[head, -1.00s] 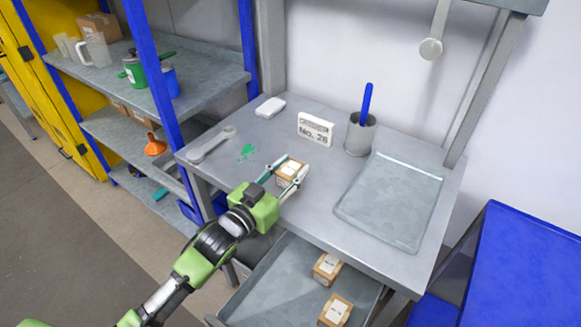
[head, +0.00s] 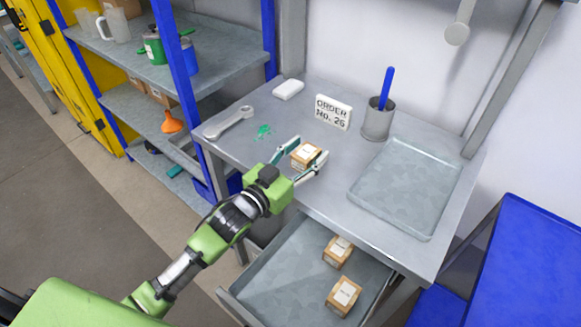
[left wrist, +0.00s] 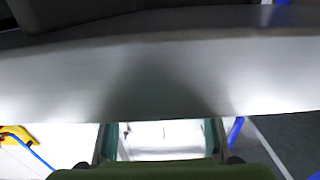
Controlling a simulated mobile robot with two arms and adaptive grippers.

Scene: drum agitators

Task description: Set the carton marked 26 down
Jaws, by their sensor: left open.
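A small brown carton (head: 306,155) with a white label sits on or just above the grey bench top, near its front edge; contact is hard to tell. Its mark is too small to read. My left gripper (head: 311,147) is open, with one finger on either side of this carton. The left wrist view shows the fingers (left wrist: 160,138) at the bottom, with a pale surface between them; the carton is not clear there. A white sign reading "Order No. 26" (head: 333,112) stands behind the carton. My right gripper is not in view.
A spanner (head: 229,123), a green smear (head: 264,131), a white block (head: 288,89), a grey cup with a blue handle (head: 378,124) and a grey tray (head: 405,188) are on the bench. Two other cartons (head: 338,252) (head: 343,296) lie in the open drawer (head: 285,285) below.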

